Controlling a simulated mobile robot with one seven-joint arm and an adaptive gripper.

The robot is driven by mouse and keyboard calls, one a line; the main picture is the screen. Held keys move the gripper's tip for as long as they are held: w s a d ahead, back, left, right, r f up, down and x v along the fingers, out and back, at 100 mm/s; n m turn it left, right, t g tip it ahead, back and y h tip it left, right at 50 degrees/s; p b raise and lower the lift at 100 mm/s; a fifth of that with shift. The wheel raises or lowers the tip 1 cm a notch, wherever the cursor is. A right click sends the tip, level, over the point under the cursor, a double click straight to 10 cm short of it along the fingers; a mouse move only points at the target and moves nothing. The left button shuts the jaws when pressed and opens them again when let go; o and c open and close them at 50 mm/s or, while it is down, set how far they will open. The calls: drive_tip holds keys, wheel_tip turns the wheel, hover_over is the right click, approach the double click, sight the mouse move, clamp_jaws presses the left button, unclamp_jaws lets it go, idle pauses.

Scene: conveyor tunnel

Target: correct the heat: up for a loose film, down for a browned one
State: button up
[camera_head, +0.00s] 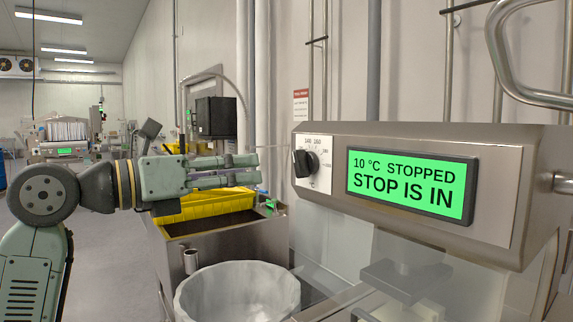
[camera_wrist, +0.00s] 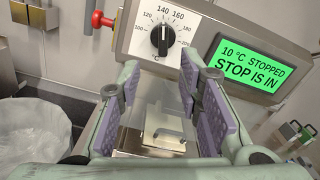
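The black heat knob (camera_head: 306,163) sits on a white dial plate at the left of the steel control panel (camera_head: 326,207). In the wrist view the knob (camera_wrist: 162,38) has a white mark pointing roughly up, between 140 and 160. The green display (camera_head: 411,185) reads "10 °C STOPPED, STOP IS IN"; it also shows in the wrist view (camera_wrist: 248,66). My gripper (camera_head: 258,169) is to the left of the knob, apart from it. In the wrist view my gripper (camera_wrist: 160,75) is open and empty, with the knob beyond its fingertips. No film can be made out.
A red push button (camera_wrist: 101,20) on a yellow base sticks out from the panel's left end. A bin with a whitish liner (camera_head: 240,294) stands below my gripper. A yellow crate (camera_head: 208,203) is behind it. A bent steel handle (camera_head: 500,50) is at upper right.

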sight(295, 166)
drive_tip(key=p+x, duration=0.2)
drive_tip(key=x, duration=0.6)
drive_tip(key=shift+d+r, duration=0.15)
drive_tip(key=shift+d, duration=0.3)
drive_tip(key=shift+w+d, duration=0.45)
drive_tip(key=shift+d, duration=0.1)
drive_tip(key=shift+c, duration=0.4)
clamp_jaws()
